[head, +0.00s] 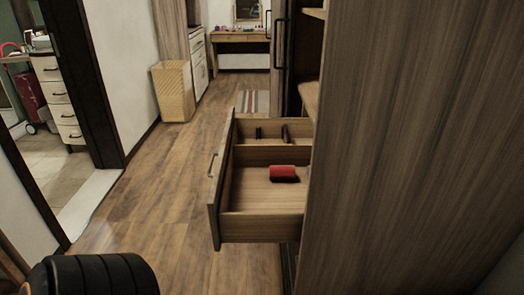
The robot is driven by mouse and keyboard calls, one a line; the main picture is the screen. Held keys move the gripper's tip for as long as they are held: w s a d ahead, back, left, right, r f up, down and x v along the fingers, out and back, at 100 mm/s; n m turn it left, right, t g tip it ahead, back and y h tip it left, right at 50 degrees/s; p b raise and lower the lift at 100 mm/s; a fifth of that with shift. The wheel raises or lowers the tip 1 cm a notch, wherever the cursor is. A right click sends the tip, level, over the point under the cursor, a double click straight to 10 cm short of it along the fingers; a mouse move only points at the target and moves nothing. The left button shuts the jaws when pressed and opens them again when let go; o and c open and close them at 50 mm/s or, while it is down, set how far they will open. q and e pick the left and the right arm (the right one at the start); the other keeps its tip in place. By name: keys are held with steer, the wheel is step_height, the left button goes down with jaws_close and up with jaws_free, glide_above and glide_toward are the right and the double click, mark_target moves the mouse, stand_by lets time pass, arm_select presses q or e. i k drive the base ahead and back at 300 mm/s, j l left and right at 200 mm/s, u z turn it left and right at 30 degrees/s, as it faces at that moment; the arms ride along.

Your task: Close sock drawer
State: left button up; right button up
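The sock drawer (262,228) stands pulled out to the left from a tall wooden wardrobe (420,140). Its front panel with a dark bar handle (213,165) faces left. A red and black folded item (284,174), perhaps socks, lies inside on the drawer floor. Dividers split off the far part of the drawer. A black rounded part at the lower left edge seems to be mine. Neither of my grippers shows in the head view.
Open wooden floor (160,180) lies left of the drawer. A wicker basket (173,92) stands by the left wall. A desk (240,37) and a striped rug (254,102) are farther back. A doorway opens at the left. The wardrobe side fills the right.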

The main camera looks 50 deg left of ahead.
mark_target(244, 205)
steer(key=k+j+u, duration=0.2)
steer(key=j+u, duration=0.2)
steer(key=k+j+u, duration=0.1)
steer(key=j+u, duration=0.7)
steer(key=j, duration=0.15)
steer(key=i+z, duration=0.1)
steer(key=z, duration=0.25)
steer(key=i+j+z, duration=0.1)
steer(key=z, duration=0.2)
